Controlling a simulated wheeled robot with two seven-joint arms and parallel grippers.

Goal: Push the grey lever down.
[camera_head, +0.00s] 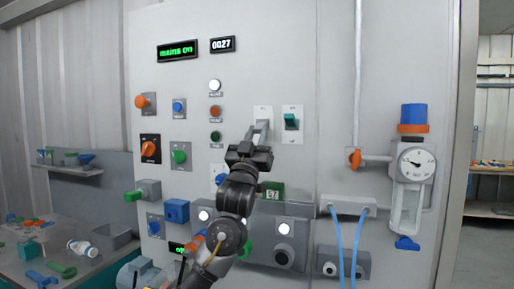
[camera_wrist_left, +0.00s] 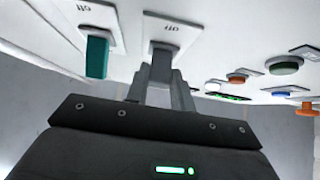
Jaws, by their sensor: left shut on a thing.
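The grey lever sits on a pale switch plate (camera_head: 263,110) on the upright panel; in the head view my gripper mostly hides it. In the left wrist view the grey lever (camera_wrist_left: 161,64) stands out from its plate (camera_wrist_left: 172,34), marked "off", between my fingers. My left gripper (camera_head: 260,130) reaches up to the plate from below; its fingers (camera_wrist_left: 161,88) are shut on the lever. My right gripper is not in view.
A green lever (camera_head: 291,121) on a similar plate is close on the right; it also shows in the wrist view (camera_wrist_left: 97,57). Indicator lamps (camera_head: 215,111) and knobs are on the left. A gauge (camera_head: 416,165) is far right. A cluttered bench (camera_head: 110,262) stands lower left.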

